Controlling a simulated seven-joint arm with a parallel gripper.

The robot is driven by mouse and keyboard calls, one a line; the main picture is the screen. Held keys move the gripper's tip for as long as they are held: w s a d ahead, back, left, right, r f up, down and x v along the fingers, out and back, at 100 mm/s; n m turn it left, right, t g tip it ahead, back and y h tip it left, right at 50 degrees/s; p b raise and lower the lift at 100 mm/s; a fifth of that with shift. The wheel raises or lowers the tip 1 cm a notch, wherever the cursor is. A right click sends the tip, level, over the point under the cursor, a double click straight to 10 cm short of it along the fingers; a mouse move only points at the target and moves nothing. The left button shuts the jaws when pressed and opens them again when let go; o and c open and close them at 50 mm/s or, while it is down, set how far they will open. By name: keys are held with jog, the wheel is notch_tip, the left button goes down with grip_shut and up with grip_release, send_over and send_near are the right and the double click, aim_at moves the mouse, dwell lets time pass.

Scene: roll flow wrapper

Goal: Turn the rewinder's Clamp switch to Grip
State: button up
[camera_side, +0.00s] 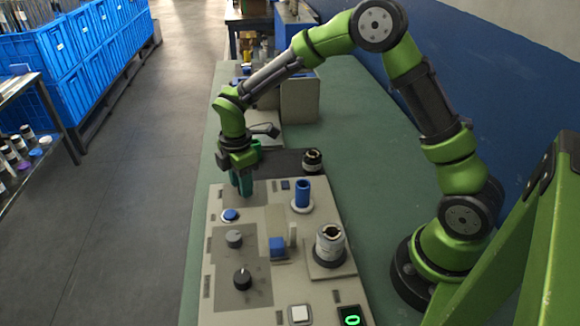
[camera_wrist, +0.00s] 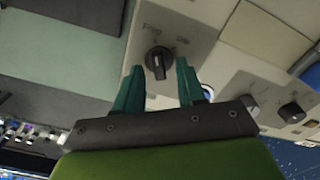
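My gripper (camera_side: 243,184) points down over the far left part of the grey control panel (camera_side: 262,195). In the wrist view a black rotary switch (camera_wrist: 158,62) sits between two small printed labels, seemingly "Free" on the left and "Grip" on the right. Which label its pointer faces is not clear. The green fingers of my gripper (camera_wrist: 160,67) are open on either side of the switch, with gaps between them and it. How far above the panel the tips are is hard to tell. In the side view the switch is hidden by my gripper.
Nearby on the panel are a blue button (camera_side: 230,215), a grey knob (camera_side: 234,238) and a black knob (camera_side: 242,279). The green bench (camera_side: 375,180) is clear further right.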

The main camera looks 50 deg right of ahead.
grip_shut()
jog(key=shift+m, duration=0.3)
jog(key=m, duration=0.5)
jog(key=shift+w, duration=0.15)
jog(key=m, duration=0.6)
jog(key=shift+w+d, duration=0.1)
jog(key=shift+d, duration=0.15)
jog(key=shift+m, duration=0.3)
grip_release()
